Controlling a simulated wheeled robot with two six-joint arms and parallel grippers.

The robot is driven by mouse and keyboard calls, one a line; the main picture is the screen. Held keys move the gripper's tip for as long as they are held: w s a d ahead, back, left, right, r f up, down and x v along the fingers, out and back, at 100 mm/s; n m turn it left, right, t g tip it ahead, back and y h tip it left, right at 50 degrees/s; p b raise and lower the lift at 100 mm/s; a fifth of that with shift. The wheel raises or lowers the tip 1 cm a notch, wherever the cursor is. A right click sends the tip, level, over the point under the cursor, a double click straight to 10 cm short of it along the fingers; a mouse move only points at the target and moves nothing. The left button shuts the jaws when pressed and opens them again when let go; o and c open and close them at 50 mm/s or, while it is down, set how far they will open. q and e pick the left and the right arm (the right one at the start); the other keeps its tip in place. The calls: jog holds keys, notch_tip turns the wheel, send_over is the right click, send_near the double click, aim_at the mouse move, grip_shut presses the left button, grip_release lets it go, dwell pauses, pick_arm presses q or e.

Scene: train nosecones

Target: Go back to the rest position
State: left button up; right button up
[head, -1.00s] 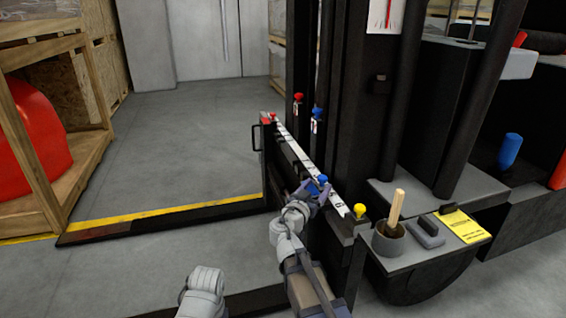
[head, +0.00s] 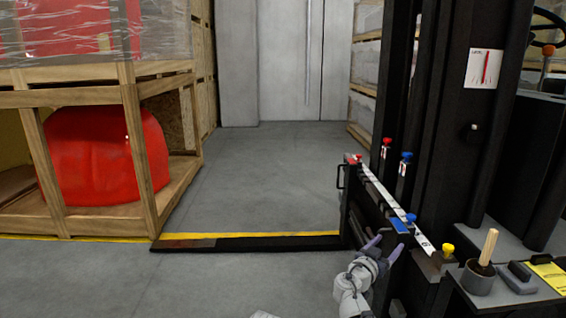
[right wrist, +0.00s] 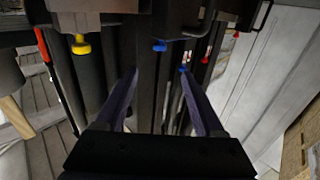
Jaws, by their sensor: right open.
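My right gripper (head: 386,246) is open and empty, its two fingers spread. It is in front of the forklift's carriage bar (head: 385,196), just left of and below a blue knob (head: 411,217) and blue tag on that bar, apart from them in the head view. In the right wrist view the open fingers (right wrist: 159,75) have nothing between them at the tips; a blue knob (right wrist: 160,46) and a yellow knob (right wrist: 81,46) show beyond. My left gripper is not in view.
A forklift mast (head: 455,110) stands on the right. A cup with a wooden handle (head: 488,246) is on its ledge. A black fork (head: 250,243) reaches left across the floor. A wooden crate (head: 130,150) holding a red nosecone (head: 95,165) stands left. The grey floor between is clear.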

jog(key=s+a+f+n+g+y+p, duration=0.3)
jog(key=s+a+n+g+y+p, duration=0.4)
jog(key=s+a, duration=0.6)
jog(key=s+a+f+n+g+y+p, duration=0.4)
jog(key=s+a+n+g+p, duration=0.3)
jog(key=s+a, duration=0.65)
pick_arm(q)
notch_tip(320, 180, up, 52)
jog(key=p, duration=3.7)
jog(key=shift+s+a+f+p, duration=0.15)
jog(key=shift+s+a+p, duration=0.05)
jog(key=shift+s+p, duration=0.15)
pick_arm(e)
notch_tip(320, 180, up, 37)
jog(key=s+d+m, duration=0.1)
jog(key=d, duration=0.1)
jog(key=shift+m+t, duration=0.3)
jog(key=shift+s+f, duration=0.1)
jog(key=shift+f, duration=0.05)
